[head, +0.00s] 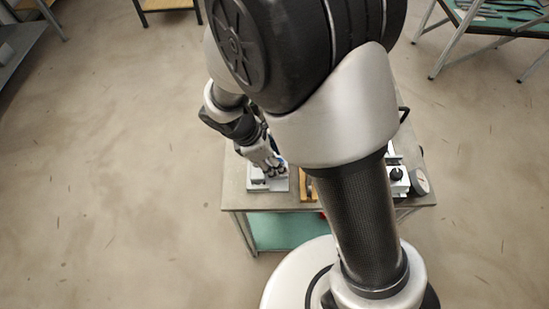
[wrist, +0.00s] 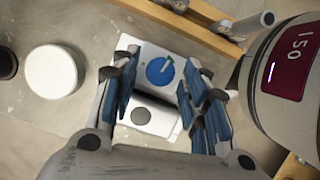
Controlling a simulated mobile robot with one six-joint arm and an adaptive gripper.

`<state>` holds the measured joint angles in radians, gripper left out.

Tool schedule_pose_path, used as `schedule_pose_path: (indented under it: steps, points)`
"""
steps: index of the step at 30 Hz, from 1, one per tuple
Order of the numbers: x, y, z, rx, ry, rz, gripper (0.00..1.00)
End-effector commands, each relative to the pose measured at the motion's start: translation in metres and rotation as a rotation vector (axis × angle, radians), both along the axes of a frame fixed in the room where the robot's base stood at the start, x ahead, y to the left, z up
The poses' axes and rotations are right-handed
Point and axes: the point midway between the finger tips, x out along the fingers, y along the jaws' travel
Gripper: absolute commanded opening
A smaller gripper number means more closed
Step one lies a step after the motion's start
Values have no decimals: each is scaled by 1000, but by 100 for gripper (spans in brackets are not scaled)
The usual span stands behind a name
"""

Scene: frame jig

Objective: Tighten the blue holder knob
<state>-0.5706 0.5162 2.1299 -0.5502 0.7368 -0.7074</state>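My gripper (wrist: 158,78) is open, with one blue-padded finger to each side of the knob and gaps between. Nothing is held. How high the fingertips are above the block is hard to tell. In the head view my gripper (head: 270,166) is low over the holder plate at the table's near left; the arm hides much of the table, and the knob is barely seen.
In the wrist view, a white round disc (wrist: 53,71) lies left, and a wooden bar (wrist: 197,27) runs along the top. A grey body with a dark red panel reading 150 (wrist: 295,62) is close at the right. A round gauge (head: 420,181) stands at the table's right edge.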

Motion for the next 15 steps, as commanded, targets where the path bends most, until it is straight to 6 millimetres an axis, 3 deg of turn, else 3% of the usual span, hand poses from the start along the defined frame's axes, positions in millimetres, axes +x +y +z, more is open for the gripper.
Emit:
schedule_pose_path:
  steps: [15]
  points:
    - [0, 0, 0, 0, 0, 0, 4]
